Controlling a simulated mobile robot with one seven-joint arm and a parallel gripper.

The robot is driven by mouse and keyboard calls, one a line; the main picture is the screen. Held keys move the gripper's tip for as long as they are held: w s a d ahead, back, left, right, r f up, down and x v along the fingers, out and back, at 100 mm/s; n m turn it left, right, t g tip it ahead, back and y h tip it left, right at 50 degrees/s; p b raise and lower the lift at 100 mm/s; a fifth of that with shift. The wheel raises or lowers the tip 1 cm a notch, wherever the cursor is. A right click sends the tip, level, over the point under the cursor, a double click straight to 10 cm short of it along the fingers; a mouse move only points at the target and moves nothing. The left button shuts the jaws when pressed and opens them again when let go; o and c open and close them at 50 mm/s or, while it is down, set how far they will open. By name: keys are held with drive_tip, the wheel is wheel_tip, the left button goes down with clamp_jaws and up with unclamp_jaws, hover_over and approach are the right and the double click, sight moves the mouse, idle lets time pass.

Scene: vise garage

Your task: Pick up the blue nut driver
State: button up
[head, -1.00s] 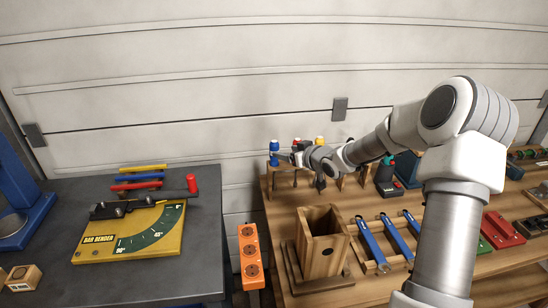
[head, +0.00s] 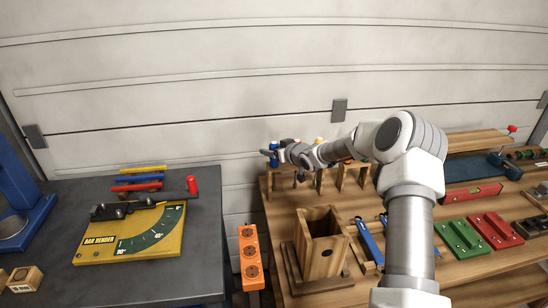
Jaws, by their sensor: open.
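The blue nut driver (head: 273,144) stands upright at the left end of a wooden rack at the back of the wooden bench; only the top of its blue handle shows clearly. My gripper (head: 268,154) is open and points left at the height of that handle. Its fingers overlap the handle in the view and hide its lower part. I cannot tell whether the handle is between the fingers or whether they touch it.
Other handles stand in the rack (head: 320,182), partly behind my wrist. The bar bender (head: 135,235) is on the dark bench at left. The garage door is close behind.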

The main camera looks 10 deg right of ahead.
clamp_jaws()
idle(0.4)
drive_tip(key=shift+r, duration=0.1)
wheel_tip(320, 180, up, 18)
drive_tip(key=p, duration=0.5)
idle(0.4)
drive_tip(key=c, duration=0.7)
unclamp_jaws()
clamp_jaws()
